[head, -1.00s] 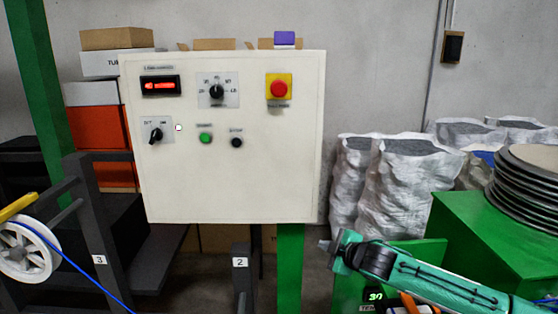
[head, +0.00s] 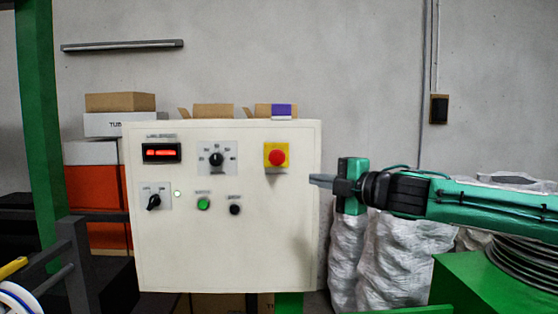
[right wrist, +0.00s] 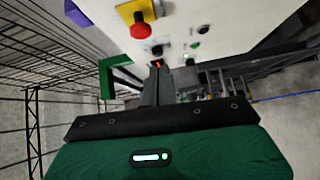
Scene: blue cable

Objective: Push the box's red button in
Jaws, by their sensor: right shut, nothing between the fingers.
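The white control box (head: 225,255) faces me in the head view. Its red button (head: 277,157) is a round mushroom head on a yellow plate at the box's upper right. In the right wrist view the red button (right wrist: 139,30) stands out from its yellow plate (right wrist: 128,10), beyond the fingers and left of them. My right gripper (head: 320,181) is shut and empty. In the head view its fingertips point left at the box's right edge, a little right of and below the button, apart from it. The right wrist view shows the shut fingers (right wrist: 157,85). My left gripper is not seen.
The box also carries a red display (head: 161,153), black knobs, a green button (head: 203,204) and a black button (head: 235,209). Silvery sacks (head: 395,260) and a green stand (head: 490,280) with stacked discs are at right. Cartons (head: 120,103) stand behind the box.

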